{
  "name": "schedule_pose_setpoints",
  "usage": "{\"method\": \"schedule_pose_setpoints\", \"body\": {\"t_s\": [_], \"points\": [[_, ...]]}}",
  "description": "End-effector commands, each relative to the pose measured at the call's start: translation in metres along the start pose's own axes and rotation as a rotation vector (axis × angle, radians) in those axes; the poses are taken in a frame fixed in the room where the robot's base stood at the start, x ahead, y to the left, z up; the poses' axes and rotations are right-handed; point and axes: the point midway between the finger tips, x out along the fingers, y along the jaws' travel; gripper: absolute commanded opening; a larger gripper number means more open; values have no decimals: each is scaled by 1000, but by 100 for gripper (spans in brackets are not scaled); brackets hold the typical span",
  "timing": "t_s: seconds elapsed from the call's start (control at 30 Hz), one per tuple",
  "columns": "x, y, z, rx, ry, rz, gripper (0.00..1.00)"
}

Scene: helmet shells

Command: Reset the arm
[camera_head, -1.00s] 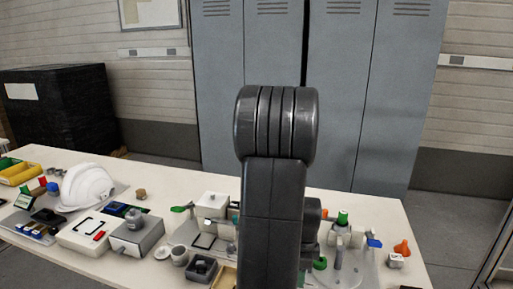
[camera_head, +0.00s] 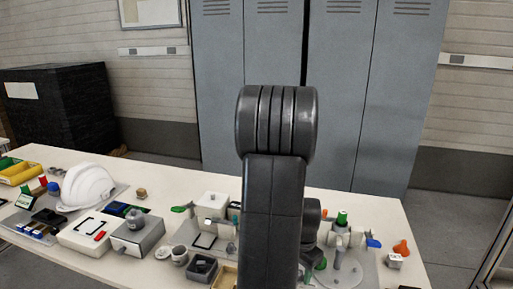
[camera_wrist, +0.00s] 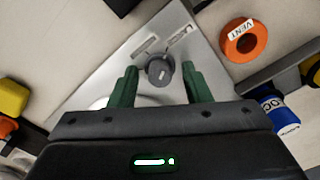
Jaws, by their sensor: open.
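In the wrist view my gripper (camera_wrist: 160,69) is open, with its two green fingers spread apart. A dark grey round knob (camera_wrist: 159,72) shows in the gap between the fingertips, with clear space on both sides; I cannot tell how far below it is. The knob is over a light grey plate (camera_wrist: 88,85) with small printed labels. In the head view my arm stands upright in the middle and hides much of the bench behind it. My gripper is mostly hidden there.
An orange ring labelled VENT (camera_wrist: 243,40) and a blue labelled cylinder (camera_wrist: 278,110) lie right of my gripper. A white helmet shell (camera_head: 88,187), a grey box (camera_head: 138,235) and a small dark tray (camera_head: 202,268) crowd the bench (camera_head: 170,180). Grey lockers (camera_head: 350,90) stand behind.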

Motion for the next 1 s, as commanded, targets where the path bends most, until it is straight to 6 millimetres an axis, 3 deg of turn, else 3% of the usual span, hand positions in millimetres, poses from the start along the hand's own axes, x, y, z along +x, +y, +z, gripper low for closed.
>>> {"method": "schedule_pose_setpoints", "body": {"t_s": [0.6,1.0], "points": [[0,0,0,-467,-1,1,44],[0,0,0,-548,0,0,44]]}}
